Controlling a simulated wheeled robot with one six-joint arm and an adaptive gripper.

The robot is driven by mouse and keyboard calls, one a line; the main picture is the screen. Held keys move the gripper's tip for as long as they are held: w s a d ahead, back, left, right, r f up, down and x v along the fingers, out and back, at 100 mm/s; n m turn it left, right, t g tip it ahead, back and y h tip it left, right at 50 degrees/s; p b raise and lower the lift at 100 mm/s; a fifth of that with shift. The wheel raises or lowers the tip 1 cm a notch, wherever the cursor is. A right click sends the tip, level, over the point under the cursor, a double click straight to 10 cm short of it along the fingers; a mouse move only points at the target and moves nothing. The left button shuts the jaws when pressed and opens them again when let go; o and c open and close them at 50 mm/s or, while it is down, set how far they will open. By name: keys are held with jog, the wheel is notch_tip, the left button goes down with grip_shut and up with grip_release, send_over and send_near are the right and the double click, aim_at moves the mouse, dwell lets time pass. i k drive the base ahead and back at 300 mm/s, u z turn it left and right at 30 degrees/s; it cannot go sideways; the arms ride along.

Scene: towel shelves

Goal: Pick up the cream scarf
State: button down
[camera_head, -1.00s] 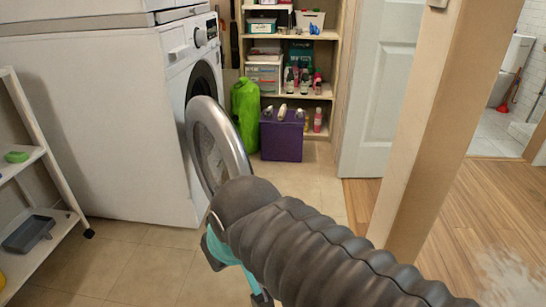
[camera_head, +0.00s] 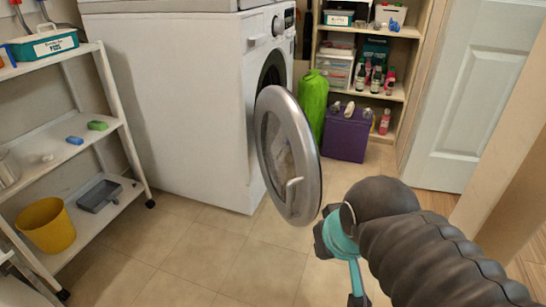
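I see no cream scarf in the head view. My gripper (camera_head: 356,290) is at the lower right, at the end of my dark ribbed arm, and points down over the tiled floor. Its teal and black parts show, but the fingers are partly hidden and cut off by the lower edge, so I cannot tell whether it is open. Nothing shows in it.
A white washing machine (camera_head: 165,110) has its round door (camera_head: 290,155) swung open, left of my gripper. A white shelf (camera_head: 60,135) with a yellow bucket (camera_head: 46,225) stands at left. A purple box (camera_head: 346,133) stands behind. The floor (camera_head: 200,262) between is clear.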

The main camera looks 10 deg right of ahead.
aim_at(349, 110)
jog(key=z, duration=3.3)
jog(key=i, duration=3)
jog(key=u, duration=1.8)
jog(key=i, duration=1.7)
